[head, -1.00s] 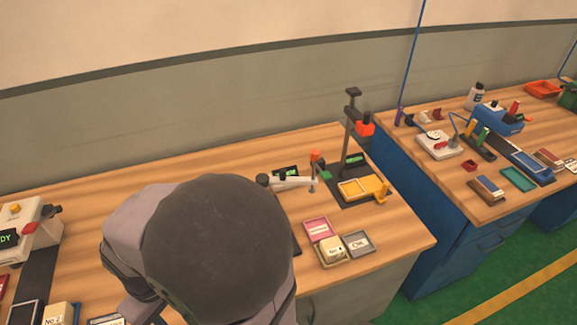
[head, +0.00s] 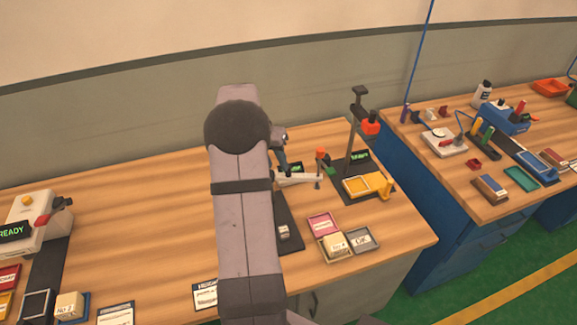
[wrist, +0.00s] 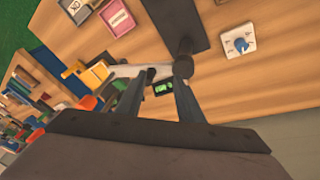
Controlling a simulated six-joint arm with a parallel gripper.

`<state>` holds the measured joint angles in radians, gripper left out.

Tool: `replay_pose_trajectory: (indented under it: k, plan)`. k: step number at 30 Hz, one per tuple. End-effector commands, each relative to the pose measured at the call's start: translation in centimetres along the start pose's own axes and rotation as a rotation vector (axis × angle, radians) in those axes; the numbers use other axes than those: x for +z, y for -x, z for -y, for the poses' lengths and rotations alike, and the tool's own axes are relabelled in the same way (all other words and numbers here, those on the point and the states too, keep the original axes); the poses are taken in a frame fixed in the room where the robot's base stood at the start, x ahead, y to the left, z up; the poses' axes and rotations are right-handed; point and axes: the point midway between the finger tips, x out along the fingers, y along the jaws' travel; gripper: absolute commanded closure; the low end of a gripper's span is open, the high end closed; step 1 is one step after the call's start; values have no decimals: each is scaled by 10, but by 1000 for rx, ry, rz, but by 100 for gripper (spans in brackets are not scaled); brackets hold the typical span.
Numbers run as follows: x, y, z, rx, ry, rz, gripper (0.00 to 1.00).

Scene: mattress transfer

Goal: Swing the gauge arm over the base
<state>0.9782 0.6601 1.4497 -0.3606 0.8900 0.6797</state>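The gauge arm (head: 300,179) is a pale bar that points right from its dark pivot, off to the side of its base. The base (head: 287,208) is a long dark plate with a small grey block (head: 284,232) on it; it also shows in the wrist view (wrist: 172,22). My gripper (head: 283,163) is low over the pivot end of the arm. In the wrist view my gripper (wrist: 167,70) is open, its two dark fingers apart near the gauge arm (wrist: 124,71) and the round dark pivot (wrist: 184,56). Whether the fingers touch the bar cannot be told.
A tall dark stand with a red head (head: 370,127) and a yellow tray (head: 362,185) stand to the right. Pink (head: 322,223) and grey (head: 361,239) trays lie in front. A blue-knobbed box (wrist: 238,41) sits beside the base. The table's left middle is clear.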

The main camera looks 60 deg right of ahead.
Motion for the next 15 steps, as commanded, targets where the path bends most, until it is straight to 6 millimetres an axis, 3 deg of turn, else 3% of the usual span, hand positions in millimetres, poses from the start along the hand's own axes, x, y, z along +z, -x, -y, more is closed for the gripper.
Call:
replay_pose_trajectory:
  k: [1, 3, 9, 15]
  plan:
    - [-16, 10, -2, 7, -94, -34, 66]
    - [-26, 18, -7, 23, -227, -56, 66]
    - [-21, 18, -17, 59, -517, -53, 66]
    - [-19, 18, -17, 59, -648, -53, 66]
